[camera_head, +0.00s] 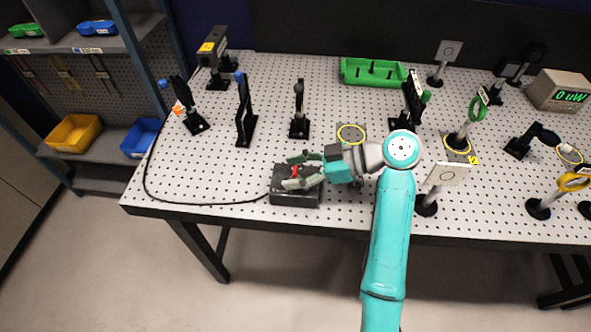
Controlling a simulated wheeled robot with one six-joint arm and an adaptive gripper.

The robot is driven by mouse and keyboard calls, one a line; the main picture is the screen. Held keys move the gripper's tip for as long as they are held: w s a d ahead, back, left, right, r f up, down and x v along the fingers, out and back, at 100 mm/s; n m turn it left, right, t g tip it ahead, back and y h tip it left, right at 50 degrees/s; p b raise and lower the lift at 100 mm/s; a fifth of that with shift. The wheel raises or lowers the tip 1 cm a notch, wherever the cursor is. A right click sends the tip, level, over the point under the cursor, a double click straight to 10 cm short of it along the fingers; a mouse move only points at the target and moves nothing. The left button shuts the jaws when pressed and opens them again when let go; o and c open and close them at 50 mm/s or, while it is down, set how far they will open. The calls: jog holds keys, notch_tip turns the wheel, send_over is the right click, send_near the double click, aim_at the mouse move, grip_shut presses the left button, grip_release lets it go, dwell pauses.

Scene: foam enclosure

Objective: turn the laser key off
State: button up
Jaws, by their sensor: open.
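The laser key is a small red piece (295,171) on the dark grey control box (283,197) at the front edge of the perforated table. A black cable runs from this box to the left and up toward the laser head (211,47). My gripper (290,171) is open, with its pale green fingers over the top of the box, one on the far side and one on the near side of the red key. The fingers partly hide the key, and I cannot tell its turn angle or whether they touch it.
Several black post mounts (246,115) stand behind the box. A green tray (372,72) lies at the back. A meter (560,91) at the right reads "0 uW". A white card on a post (448,174) stands right of my arm. The table left of the box is mostly clear.

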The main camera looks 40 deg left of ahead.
aim_at(295, 170)
notch_tip(295, 170, up, 10)
jog(key=shift+f, duration=0.1)
dwell(0.4)
dwell(0.4)
